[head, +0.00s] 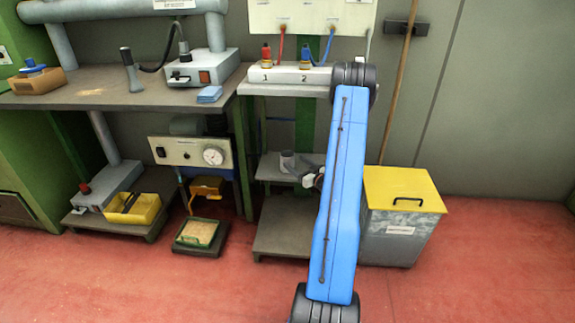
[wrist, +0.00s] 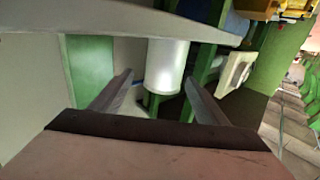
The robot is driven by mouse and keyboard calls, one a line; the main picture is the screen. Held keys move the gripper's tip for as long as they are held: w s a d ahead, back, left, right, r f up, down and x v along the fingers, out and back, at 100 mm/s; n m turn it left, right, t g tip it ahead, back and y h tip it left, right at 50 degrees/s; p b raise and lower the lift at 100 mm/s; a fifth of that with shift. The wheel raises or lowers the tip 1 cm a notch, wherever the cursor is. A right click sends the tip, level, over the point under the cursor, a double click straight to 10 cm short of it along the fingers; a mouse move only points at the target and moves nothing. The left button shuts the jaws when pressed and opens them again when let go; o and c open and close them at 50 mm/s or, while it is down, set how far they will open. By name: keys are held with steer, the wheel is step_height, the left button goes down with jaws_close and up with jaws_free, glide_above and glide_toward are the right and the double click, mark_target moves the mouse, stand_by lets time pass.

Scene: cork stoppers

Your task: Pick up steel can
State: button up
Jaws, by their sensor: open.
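In the wrist view, which looks upside down, the can (wrist: 167,66) is a pale, shiny cylinder against the shelf surface. My gripper (wrist: 158,78) is open, with one finger to each side of the can in the picture. I cannot tell whether the fingertips reach it in depth.
The middle shelf (head: 268,172) lies below the stand's top (head: 262,90), which carries red and blue connectors. A grey bin with a yellow lid (head: 405,188) stands right of my arm. The workbench (head: 110,95) is at left. Red floor in front is clear.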

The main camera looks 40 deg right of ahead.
mark_target(292, 162)
steer(key=shift+w+a+f, duration=0.1)
steer(key=shift+w+a, duration=0.05)
steer(key=shift+w, duration=2.95)
steer(key=c, duration=1.2)
steer(key=shift+o, duration=0.2)
